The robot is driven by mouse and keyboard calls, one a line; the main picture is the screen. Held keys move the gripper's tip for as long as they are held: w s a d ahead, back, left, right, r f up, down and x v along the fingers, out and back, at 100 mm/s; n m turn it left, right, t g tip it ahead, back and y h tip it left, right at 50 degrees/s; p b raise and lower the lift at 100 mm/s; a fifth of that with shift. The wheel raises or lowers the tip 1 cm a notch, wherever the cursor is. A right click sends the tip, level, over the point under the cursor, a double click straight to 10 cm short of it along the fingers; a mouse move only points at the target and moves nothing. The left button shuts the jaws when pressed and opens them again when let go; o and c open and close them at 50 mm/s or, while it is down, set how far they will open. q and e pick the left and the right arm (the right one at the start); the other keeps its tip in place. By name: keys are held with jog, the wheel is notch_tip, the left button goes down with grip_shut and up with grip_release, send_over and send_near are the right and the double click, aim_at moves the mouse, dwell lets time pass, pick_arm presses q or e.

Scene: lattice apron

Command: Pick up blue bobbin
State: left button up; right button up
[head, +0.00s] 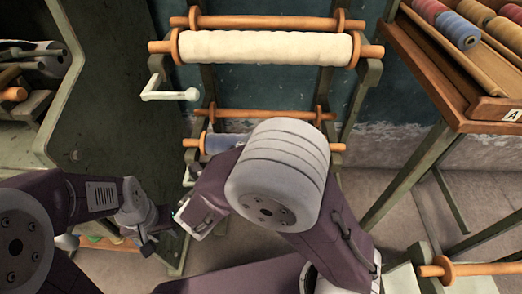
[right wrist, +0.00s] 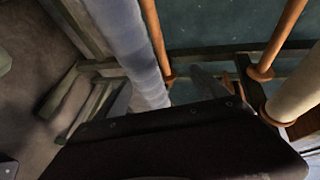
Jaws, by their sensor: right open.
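A blue bobbin (head: 457,31) lies among other bobbins on the wooden shelf at the top right of the head view. It is apart from both grippers. My left gripper (head: 149,240) is at the lower left, small and pointing down; I cannot tell whether its jaws are apart. My right arm crosses the middle of the head view and largely hides its gripper. In the right wrist view my open right gripper (right wrist: 208,84) shows in part, near a pale blue roll (right wrist: 128,42). Nothing shows held in it.
A green rack carries a cream roll (head: 265,47) and wooden rods. The pale blue roll also shows in the head view (head: 222,142), partly behind my right arm. A white crank handle (head: 170,95) sticks out left. Red and tan bobbins flank the blue one.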

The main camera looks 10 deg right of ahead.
notch_tip(320, 180, down, 4)
jog(key=s+a+r+b, duration=0.1)
jog(key=a+b, duration=0.1)
jog(key=a, duration=0.1)
jog(key=shift+n+t+y, duration=0.3)
jog(key=shift+n+y, duration=0.1)
jog(key=b+x, duration=0.2)
jog(key=x, duration=0.1)
jog(key=b+x, duration=0.2)
jog(key=b, duration=0.1)
jog(key=f+b+x, duration=0.1)
jog(key=b+x, duration=0.1)
jog(key=x, duration=0.1)
jog(key=shift+w+d, duration=0.1)
jog(key=shift+w, duration=0.1)
jog(key=shift+w+d+r+b, duration=0.1)
jog(key=shift+w+d+b, duration=0.1)
jog(key=shift+w+b, duration=0.15)
jog(key=shift+r, duration=0.15)
pick_arm(q)
notch_tip(320, 180, down, 11)
jog(key=shift+s+r, duration=0.15)
pick_arm(e)
grip_shut()
